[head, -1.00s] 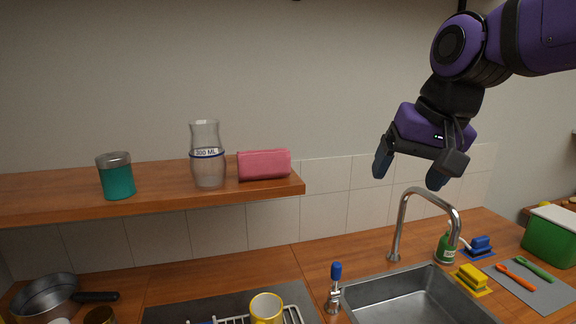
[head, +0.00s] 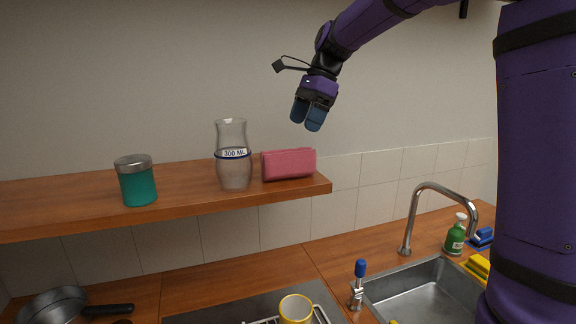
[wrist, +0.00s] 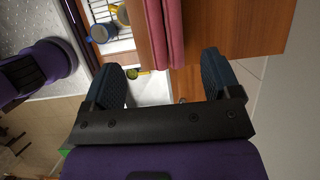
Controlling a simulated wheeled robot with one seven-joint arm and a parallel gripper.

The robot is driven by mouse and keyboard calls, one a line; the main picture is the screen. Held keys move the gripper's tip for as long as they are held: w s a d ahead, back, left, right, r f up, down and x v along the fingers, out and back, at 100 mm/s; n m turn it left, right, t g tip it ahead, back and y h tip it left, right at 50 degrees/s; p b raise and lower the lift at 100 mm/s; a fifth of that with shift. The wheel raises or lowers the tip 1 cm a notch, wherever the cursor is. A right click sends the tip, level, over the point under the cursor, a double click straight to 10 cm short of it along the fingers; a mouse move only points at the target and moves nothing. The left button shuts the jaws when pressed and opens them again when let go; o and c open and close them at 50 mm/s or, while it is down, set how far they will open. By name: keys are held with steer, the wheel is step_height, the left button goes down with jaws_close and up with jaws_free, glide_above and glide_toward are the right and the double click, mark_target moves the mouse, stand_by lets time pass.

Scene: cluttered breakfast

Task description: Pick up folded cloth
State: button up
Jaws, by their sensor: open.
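The folded cloth (head: 289,164) is pink and lies at the right end of the wooden wall shelf in the head view. In the wrist view the cloth (wrist: 165,32) shows as a pink folded stack at the top, between the two fingers and beyond their tips. My gripper (head: 308,118) is above the shelf's right end, over the cloth and apart from it. It is open and empty. In the wrist view my gripper (wrist: 165,72) has its two dark blue fingers spread wide.
A teal jar (head: 137,183) is further left. Below are a yellow mug (head: 296,310), a sink (head: 425,292) and a tall faucet (head: 412,220).

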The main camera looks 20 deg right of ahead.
mark_target(290, 150)
steer(key=shift+w+a+f, duration=0.1)
steer(key=shift+w+f, duration=0.1)
steer(key=shift+w, duration=0.05)
steer(key=shift+a+x, duration=0.1)
steer(key=shift+x, duration=2.5)
steer(key=shift+a+x, duration=0.15)
steer(key=shift+x, duration=2.5)
steer(key=shift+f, duration=0.1)
steer(key=shift+c, duration=0.2)
steer(key=c, duration=1)
